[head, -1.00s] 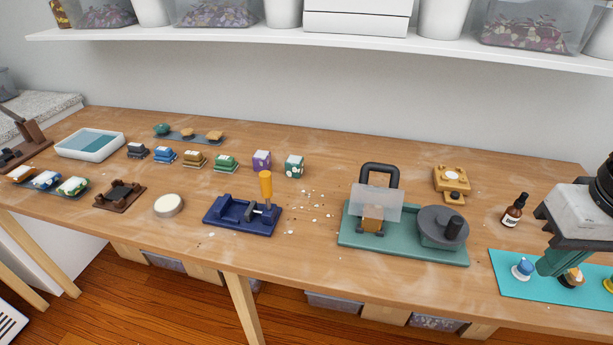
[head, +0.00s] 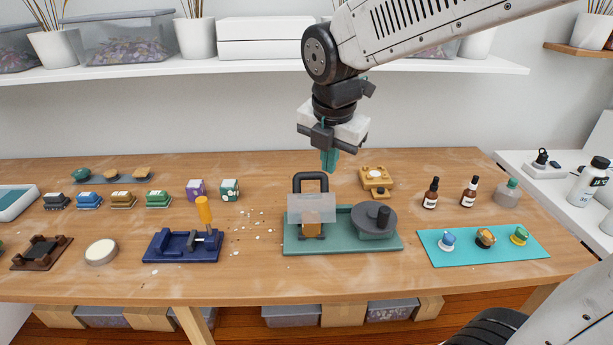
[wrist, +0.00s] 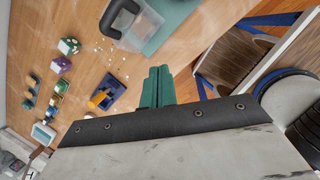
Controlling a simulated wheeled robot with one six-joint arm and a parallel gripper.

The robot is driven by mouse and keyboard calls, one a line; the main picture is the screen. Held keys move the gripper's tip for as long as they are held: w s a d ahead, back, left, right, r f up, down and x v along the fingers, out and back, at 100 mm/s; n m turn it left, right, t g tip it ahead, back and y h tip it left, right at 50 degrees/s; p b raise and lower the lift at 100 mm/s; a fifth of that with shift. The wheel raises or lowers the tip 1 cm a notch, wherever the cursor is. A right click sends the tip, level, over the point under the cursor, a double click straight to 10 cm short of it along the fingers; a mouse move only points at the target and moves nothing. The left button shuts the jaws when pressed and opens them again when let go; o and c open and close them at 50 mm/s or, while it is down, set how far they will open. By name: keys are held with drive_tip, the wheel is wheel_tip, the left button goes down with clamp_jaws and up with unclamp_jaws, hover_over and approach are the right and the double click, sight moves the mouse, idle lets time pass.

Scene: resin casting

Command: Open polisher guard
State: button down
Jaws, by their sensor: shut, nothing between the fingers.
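The polisher is a green base (head: 345,243) near the middle of the table with a grey round wheel (head: 374,221) on its right. On its left the clear guard (head: 312,207) stands in front of a black loop handle (head: 310,182), with an orange block (head: 312,230) behind and below it. My gripper (head: 330,165) is shut and empty, pointing down above and just right of the handle, apart from it. In the wrist view my closed green fingers (wrist: 157,85) show, with part of the black handle (wrist: 118,18) and the translucent guard (wrist: 140,25) at the top.
A dark blue fixture (head: 183,246) with an orange handle stands left of the polisher, with white crumbs between. Dropper bottles (head: 431,194) and a turquoise mat (head: 483,248) with several small pieces lie to the right.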

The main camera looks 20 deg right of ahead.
drive_tip(key=w+a+f+n, duration=0.2)
drive_tip(key=w+n, duration=0.3)
drive_tip(key=n, duration=0.2)
approach(307, 193)
drive_tip(key=x, duration=0.5)
drive_tip(key=shift+w+d, duration=0.25)
drive_tip(key=shift+w, duration=0.4)
